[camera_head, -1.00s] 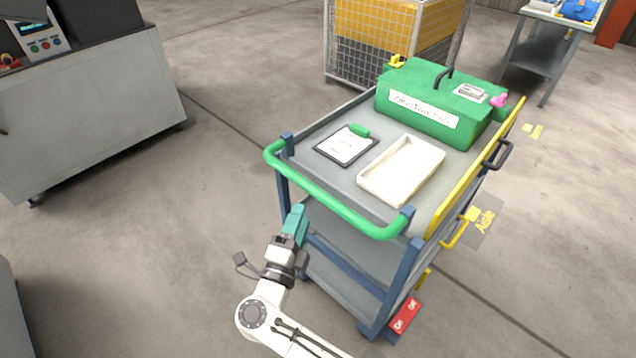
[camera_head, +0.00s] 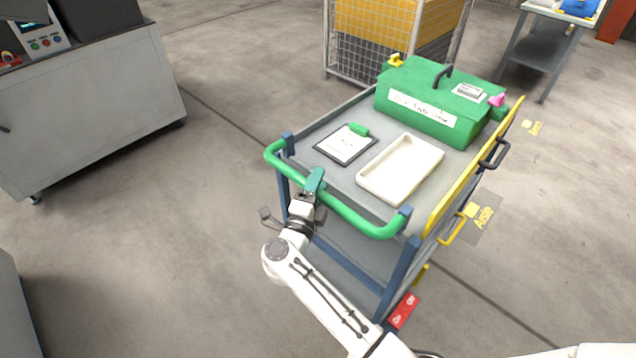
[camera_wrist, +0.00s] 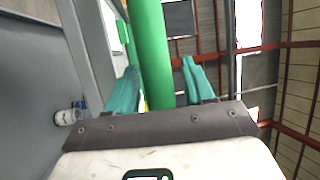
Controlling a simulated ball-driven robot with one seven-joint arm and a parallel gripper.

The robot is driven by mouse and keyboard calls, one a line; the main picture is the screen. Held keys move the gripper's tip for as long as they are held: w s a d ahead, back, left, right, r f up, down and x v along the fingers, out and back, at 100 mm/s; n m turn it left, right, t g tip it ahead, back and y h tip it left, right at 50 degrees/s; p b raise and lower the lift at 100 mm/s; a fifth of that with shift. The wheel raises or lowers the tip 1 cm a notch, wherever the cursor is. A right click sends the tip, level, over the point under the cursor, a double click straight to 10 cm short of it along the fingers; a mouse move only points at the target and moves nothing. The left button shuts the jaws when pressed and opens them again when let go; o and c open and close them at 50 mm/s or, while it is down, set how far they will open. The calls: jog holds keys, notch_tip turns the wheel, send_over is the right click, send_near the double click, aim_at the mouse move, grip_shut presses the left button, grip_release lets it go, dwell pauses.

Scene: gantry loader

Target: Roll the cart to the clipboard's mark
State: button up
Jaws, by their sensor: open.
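The grey cart (camera_head: 330,208) stands in the middle of the head view, with blue posts and a green push handle (camera_head: 358,222) along its near end. The clipboard (camera_head: 345,146) lies on its top, holding a white sheet whose writing is too small to read. My gripper (camera_head: 316,180) is at the left part of the handle. In the wrist view, its two teal fingers (camera_wrist: 158,88) are open, with the green handle bar (camera_wrist: 150,50) showing between them. I cannot tell whether they touch it. A yellow floor mark (camera_head: 484,216) with lettering lies right of the cart.
A white tray (camera_head: 376,186) and a green box (camera_head: 424,118) sit on the cart. A red pedal (camera_head: 403,311) is at its near right foot. A grey machine (camera_head: 90,110) stands left, a mesh cage (camera_head: 352,62) behind. The floor between machine and cart is clear.

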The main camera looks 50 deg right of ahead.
jog(key=shift+c, duration=0.3)
grip_shut()
dwell(0.4)
